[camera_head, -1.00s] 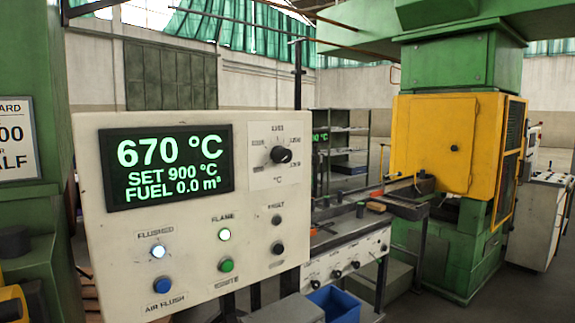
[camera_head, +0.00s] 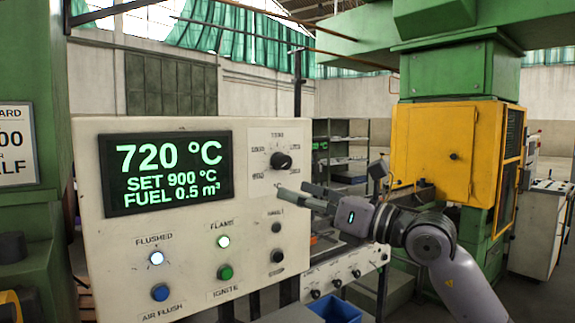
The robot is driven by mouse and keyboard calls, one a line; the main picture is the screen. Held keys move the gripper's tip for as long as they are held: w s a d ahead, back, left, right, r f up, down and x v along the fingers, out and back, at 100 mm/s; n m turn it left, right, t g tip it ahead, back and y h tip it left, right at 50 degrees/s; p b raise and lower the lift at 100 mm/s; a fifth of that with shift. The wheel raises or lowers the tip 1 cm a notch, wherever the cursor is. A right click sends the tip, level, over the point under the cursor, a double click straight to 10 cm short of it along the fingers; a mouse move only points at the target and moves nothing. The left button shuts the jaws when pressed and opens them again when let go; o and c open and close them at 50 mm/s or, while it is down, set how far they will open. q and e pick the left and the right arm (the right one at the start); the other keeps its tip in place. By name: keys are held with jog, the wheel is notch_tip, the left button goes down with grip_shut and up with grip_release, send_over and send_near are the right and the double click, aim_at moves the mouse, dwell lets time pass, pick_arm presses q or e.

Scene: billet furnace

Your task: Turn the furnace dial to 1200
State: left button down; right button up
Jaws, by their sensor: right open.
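The furnace dial (camera_head: 281,161) is a black knob on a white plate at the upper right of the control panel (camera_head: 95,215). Small temperature marks ring it, too blurred to read surely. The display (camera_head: 166,172) reads 720 °C, SET 900 °C, FUEL 0.5 m³ in green. My right gripper (camera_head: 291,193) comes in from the right, with its fingers pointing left, just below the dial in the picture. It is open and empty; the knob is not between its fingers. My left gripper is not in view.
Below the display are a lit white FLUSHED lamp (camera_head: 157,258), a blue AIR FLUSH button (camera_head: 160,292), a lit FLAME lamp (camera_head: 223,241) and a green IGNITE button (camera_head: 225,272). A yellow machine (camera_head: 433,150) is at right.

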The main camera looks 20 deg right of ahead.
jog(key=w+d+r+m+t+h, duration=0.1)
jog(key=d+r+t+h, duration=0.15)
jog(key=d+h, duration=0.45)
jog(key=p, duration=0.7)
send_near(287, 163)
jog(key=shift+g+y, duration=0.4)
jog(key=shift+g, duration=0.05)
jog(key=x, duration=0.9)
jog(key=shift+w+d+r, duration=0.15)
jog(key=shift+w+r, duration=0.1)
jog(key=shift+w, duration=0.1)
jog(key=c, duration=1.2)
jog(key=shift+m, duration=0.4)
